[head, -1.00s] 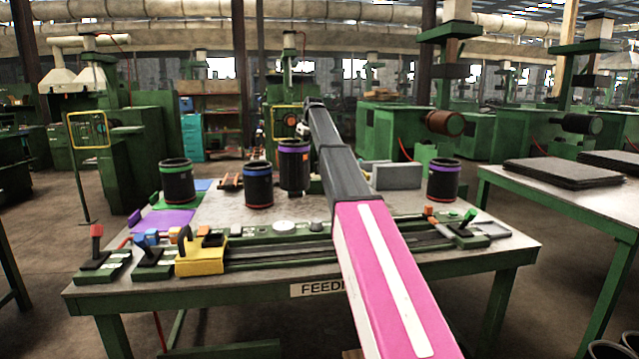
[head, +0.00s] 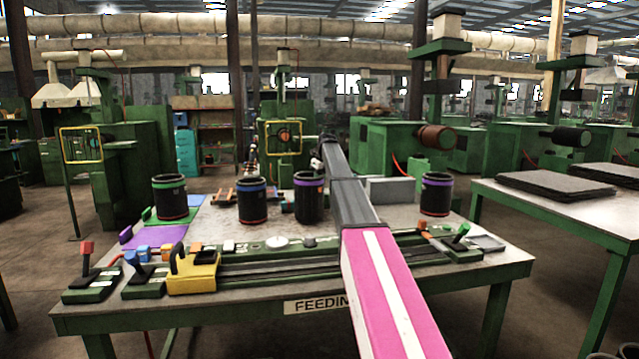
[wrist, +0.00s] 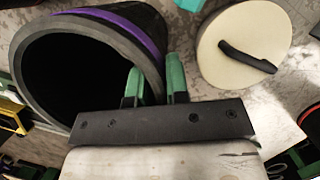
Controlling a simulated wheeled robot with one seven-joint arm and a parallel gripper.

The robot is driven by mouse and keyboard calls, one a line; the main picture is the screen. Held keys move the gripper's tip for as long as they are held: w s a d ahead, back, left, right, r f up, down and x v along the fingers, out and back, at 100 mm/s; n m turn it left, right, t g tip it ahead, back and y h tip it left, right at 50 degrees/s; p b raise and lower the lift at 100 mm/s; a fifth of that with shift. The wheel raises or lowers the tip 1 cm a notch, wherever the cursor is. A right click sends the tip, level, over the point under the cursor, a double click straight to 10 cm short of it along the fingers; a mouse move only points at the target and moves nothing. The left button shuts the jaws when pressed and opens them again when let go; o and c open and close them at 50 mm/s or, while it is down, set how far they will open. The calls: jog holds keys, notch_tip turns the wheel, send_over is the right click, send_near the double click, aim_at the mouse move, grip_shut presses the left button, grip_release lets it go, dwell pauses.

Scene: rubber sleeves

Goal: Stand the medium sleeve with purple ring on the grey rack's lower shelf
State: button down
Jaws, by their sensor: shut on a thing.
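A black sleeve with a purple ring (head: 309,203) is left of my arm over the table. In the wrist view the purple-ringed sleeve (wrist: 150,32) has its open mouth toward the camera. My gripper (wrist: 155,88) is shut on its wall, one green finger inside the mouth and one outside. In the head view my arm hides the fingers. Whether the sleeve's base touches the table is unclear. Another purple-ringed sleeve (head: 436,198) stands upright at the right. A grey block-like thing (head: 392,188), possibly the grey rack, is partly behind my arm; its shelves cannot be made out.
A blue-ringed sleeve (head: 252,205) and a green-ringed sleeve (head: 170,202) stand on the table (head: 215,225) to the left. A yellow block (head: 195,276) and levers line the front edge. A cream disc with a black handle (wrist: 240,40) lies beside the held sleeve.

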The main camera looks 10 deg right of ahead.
jog(key=shift+f, duration=0.65)
jog(key=c, duration=1.1)
grip_release()
jog(key=shift+f, duration=0.1)
